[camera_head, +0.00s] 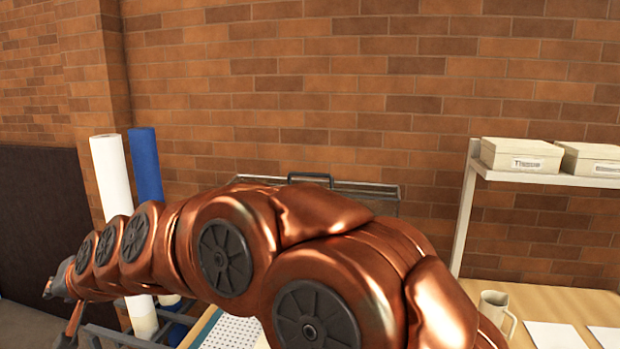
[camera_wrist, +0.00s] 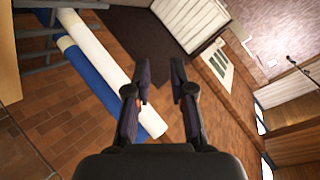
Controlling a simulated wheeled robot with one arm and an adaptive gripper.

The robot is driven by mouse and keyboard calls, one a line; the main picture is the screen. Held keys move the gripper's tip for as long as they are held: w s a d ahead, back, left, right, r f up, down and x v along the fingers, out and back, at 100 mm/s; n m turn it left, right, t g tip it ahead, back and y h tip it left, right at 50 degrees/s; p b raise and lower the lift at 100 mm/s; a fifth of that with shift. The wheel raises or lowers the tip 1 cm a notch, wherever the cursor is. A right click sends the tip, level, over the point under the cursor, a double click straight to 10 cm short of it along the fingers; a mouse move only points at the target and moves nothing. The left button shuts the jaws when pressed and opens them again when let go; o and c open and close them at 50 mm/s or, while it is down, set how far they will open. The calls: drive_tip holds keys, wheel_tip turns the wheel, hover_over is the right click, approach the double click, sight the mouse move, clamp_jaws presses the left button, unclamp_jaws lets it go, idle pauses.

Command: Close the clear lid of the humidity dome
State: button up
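The clear lid (camera_head: 385,190) of the humidity dome stands raised behind my arm in the head view. It has a grey frame and a dark handle (camera_head: 310,177) on its top edge. My arm hides most of the lid and the dome's body. A white perforated surface (camera_head: 232,333) shows below my arm; I cannot tell whether it belongs to the dome. My gripper (camera_head: 60,312) is at the far left, well away from the lid. In the wrist view my gripper (camera_wrist: 158,75) is open, with nothing between its fingers. The lid is not recognisable there.
A white roll (camera_head: 112,175) and a blue roll (camera_head: 146,165) stand at the left near my gripper. A shelf (camera_head: 545,178) with boxes (camera_head: 520,154) is at the right. A mug (camera_head: 496,308) and paper sheets (camera_head: 553,335) are on the wooden table (camera_head: 540,300).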

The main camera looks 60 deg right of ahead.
drive_tip(key=w+d+r+m+t+h, duration=0.1)
drive_tip(key=w+d+r+m+h, duration=0.25)
drive_tip(key=d, duration=0.45)
drive_tip(key=w+d+r+m+t+h, duration=0.2)
drive_tip(key=d+r+m+h, duration=0.25)
drive_tip(key=d, duration=0.35)
drive_tip(key=w+d+r+m+t+h, duration=0.1)
drive_tip(key=w+d+r+m+h, duration=0.3)
drive_tip(key=d, duration=0.4)
drive_tip(key=m+g+h+b, duration=0.2)
drive_tip(key=m+g+h, duration=0.6)
drive_tip(key=m+g, duration=0.85)
approach(310, 175)
drive_tip(key=d, duration=0.3)
drive_tip(key=shift+m, duration=0.45)
drive_tip(key=d, duration=0.2)
drive_tip(key=d+p, duration=0.1)
drive_tip(key=d, duration=0.1)
drive_tip(key=d+p, duration=0.1)
drive_tip(key=d, duration=0.1)
drive_tip(key=shift+s+d, duration=0.1)
drive_tip(key=shift+s, duration=0.2)
drive_tip(key=shift+d+f, duration=0.15)
drive_tip(key=shift+d, duration=0.6)
clamp_jaws()
